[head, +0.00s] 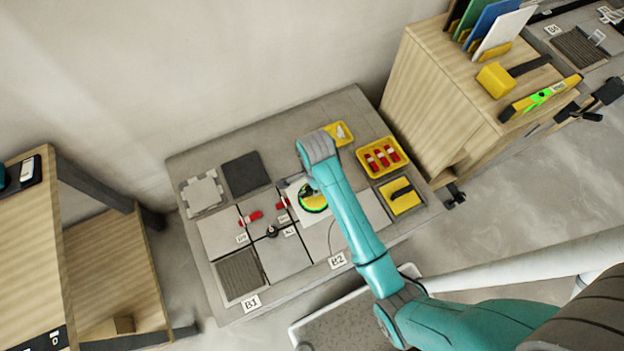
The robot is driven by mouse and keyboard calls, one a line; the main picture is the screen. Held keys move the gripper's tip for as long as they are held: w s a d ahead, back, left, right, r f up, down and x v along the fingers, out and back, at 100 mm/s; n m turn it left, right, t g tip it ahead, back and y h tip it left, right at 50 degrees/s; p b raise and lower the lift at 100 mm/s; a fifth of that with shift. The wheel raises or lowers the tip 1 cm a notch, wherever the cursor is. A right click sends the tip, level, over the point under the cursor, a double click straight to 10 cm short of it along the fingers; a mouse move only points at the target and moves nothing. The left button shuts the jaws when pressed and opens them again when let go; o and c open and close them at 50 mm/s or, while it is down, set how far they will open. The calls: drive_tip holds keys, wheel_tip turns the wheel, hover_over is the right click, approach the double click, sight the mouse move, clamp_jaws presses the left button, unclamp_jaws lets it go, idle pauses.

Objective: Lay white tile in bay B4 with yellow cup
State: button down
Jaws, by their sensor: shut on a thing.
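A yellow-and-green round cup (313,205) shows beside my arm, near the middle of the low grey table. A white tile (295,188) shows partly around and under it, and my arm hides the rest. My gripper (306,184) is mostly hidden by my wrist. It appears shut on the yellow cup. I cannot tell whether the tile touches the surface below. I cannot read a B4 label on this table. Two front labels read B1 (251,303) and B2 (338,261).
Grey tiles (284,258) with red clips (251,218) and a dark knob (271,231) lie left of my arm. A ribbed patch (240,274) is by B1. A yellow tray (363,164) holds red pieces. A wooden cart (437,95) stands right, with upright tiles and a level (541,97).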

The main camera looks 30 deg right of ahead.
drive_tip(key=s, duration=3.5)
drive_tip(key=shift+s, duration=0.4)
idle(1.9)
drive_tip(key=shift+s+d, duration=0.1)
